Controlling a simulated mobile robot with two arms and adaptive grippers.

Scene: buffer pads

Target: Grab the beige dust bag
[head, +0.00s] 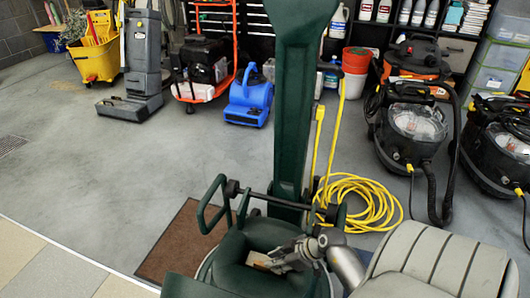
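My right wrist is just left of the beige thing. My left gripper is not in view.
The machine's tall handle stands mid-view. A yellow cord (372,200) lies coiled on the floor right of it. Black vacuums (415,125) stand at the right. A brown mat (178,240) lies at the left of the machine. The grey floor at left is clear.

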